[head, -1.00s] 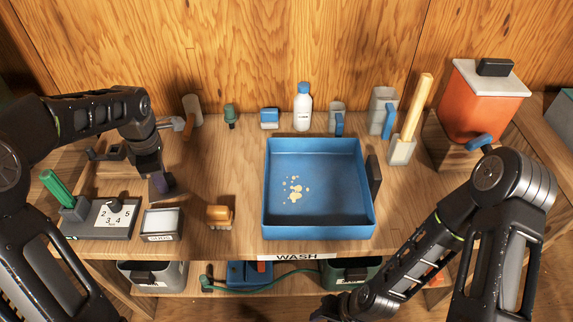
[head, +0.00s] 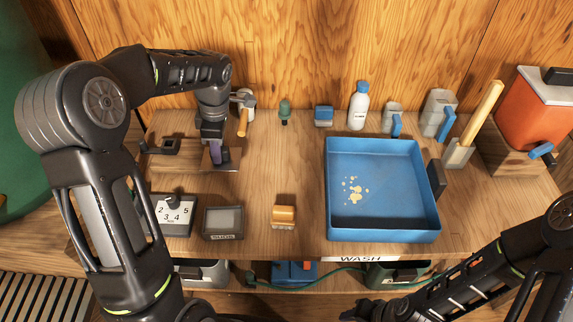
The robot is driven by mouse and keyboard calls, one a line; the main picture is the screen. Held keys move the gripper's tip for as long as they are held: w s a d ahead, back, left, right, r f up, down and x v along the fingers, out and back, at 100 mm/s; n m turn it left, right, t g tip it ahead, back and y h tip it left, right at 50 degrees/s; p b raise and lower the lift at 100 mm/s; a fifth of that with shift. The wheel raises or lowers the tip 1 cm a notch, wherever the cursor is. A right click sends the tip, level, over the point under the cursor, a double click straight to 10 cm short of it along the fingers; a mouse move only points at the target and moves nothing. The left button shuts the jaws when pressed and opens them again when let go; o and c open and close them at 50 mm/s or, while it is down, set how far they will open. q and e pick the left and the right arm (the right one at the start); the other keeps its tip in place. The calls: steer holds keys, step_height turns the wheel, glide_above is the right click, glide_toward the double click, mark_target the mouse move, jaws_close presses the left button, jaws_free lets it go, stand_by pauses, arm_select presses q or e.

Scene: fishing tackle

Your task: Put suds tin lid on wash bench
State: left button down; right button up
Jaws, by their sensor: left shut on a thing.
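The suds tin (head: 223,236) stands at the front left of the wash bench (head: 270,175), with its label facing front and its top open. My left gripper (head: 219,160) is behind the tin, low over the back left of the bench. It is shut on a thin, flat, brownish-grey piece that looks like the suds tin lid (head: 234,161). The gripper hides part of it, and I cannot tell whether it touches the wood below. My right gripper (head: 365,312) is at the bottom edge, mostly cut off, and its jaws cannot be made out.
A blue wash tray (head: 382,236) fills the bench's right part. An orange-tan brush (head: 284,217) stands between tin and tray. A numbered dial block (head: 173,217) is left of the tin. A blue-capped bottle (head: 358,108) and several small items line the back. Mid-bench is clear.

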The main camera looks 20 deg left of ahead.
arm_select(q)
steer(key=shift+f, duration=0.1)
step_height(320, 180, down, 6)
steer(key=shift+f+p, duration=0.1)
steer(key=shift+p, duration=0.35)
step_height(320, 180, down, 3)
steer(key=shift+p, duration=0.35)
steer(key=shift+f, duration=0.3)
